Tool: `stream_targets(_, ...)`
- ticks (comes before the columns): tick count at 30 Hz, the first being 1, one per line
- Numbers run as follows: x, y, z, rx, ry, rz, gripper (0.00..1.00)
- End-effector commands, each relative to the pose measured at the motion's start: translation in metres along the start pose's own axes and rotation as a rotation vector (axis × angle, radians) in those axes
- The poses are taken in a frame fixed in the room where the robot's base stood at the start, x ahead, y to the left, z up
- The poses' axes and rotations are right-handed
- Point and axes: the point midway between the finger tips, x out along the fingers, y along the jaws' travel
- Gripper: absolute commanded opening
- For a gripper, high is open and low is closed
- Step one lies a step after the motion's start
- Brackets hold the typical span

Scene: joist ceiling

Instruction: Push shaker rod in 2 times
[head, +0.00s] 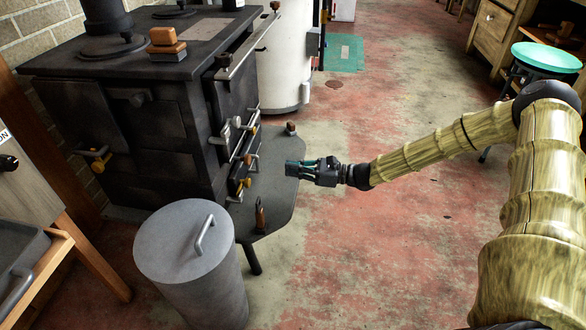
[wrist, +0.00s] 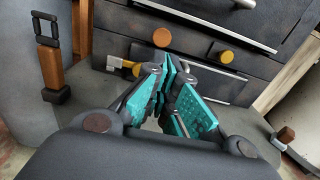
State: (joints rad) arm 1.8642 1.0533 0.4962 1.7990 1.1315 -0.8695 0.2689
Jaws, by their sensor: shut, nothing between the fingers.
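A black stove (head: 150,135) stands at the left in the head view. Its front has several small rods and knobs. A yellow knob (wrist: 125,65) on a rod sticks out low on the stove front in the wrist view, just left of my fingertips. I cannot tell for certain which is the shaker rod. My gripper (head: 291,168) is shut and empty, pointing at the stove front; its teal-padded fingers (wrist: 174,72) partly hide the low stove front.
A grey lidded bin (head: 190,255) stands in front of the stove. A white cylinder (head: 286,60) stands behind. The red floor (head: 385,235) is clear below my arm.

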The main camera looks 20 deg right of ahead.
Motion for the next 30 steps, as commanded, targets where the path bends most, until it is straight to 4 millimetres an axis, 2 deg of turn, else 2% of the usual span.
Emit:
stream_targets(8,-0.002,0.001,0.002,0.003,0.001,0.001,0.0)
stream_targets(21,-0.039,0.006,0.002,0.002,0.002,-0.006,0.0)
stream_targets(30,-0.042,0.006,0.0,0.0,0.001,-0.009,0.0)
